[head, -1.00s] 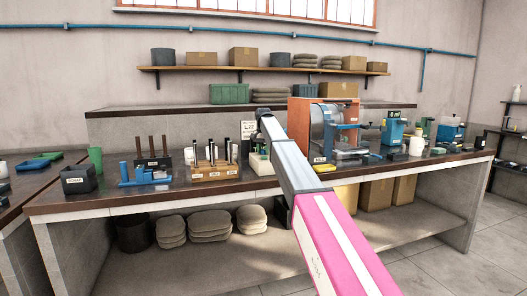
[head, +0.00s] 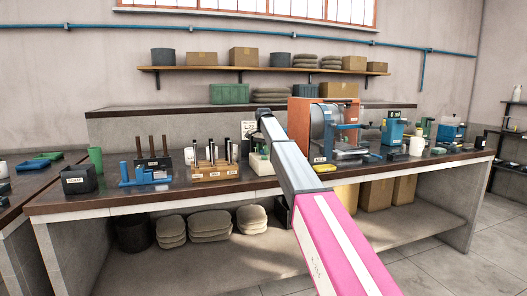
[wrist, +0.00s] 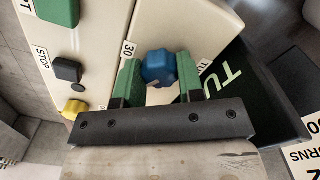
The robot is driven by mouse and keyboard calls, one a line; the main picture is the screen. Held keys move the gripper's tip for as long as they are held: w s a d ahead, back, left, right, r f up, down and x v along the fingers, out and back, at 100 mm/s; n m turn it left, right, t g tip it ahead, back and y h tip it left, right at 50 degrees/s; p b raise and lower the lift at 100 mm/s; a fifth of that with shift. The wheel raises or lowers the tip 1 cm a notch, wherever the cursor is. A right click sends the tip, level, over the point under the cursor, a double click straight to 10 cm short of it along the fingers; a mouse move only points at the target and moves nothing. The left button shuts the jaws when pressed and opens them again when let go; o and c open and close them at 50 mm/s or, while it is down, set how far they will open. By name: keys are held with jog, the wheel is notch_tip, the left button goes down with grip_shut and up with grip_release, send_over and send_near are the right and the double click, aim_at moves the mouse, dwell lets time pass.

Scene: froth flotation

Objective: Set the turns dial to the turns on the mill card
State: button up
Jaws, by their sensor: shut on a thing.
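The blue turns dial (wrist: 158,66), a lobed knob, sits on a cream panel (wrist: 108,25) in the wrist view. A label reading 30 is beside it. My gripper (wrist: 159,74) has its two green fingers on either side of the knob and is shut on it. A dark display (wrist: 245,85) with green letters "TU" lies to the right, partly cut off. A white card (wrist: 307,158) with "TURNS" and a partial figure shows at the lower right edge. In the head view my arm hides the dial, and a white card (head: 248,128) stands behind it, unreadable.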

jog(key=o, duration=0.9)
jog(key=shift+r, duration=0.15)
notch_tip(320, 180, up, 11)
jog(key=shift+f, duration=0.2)
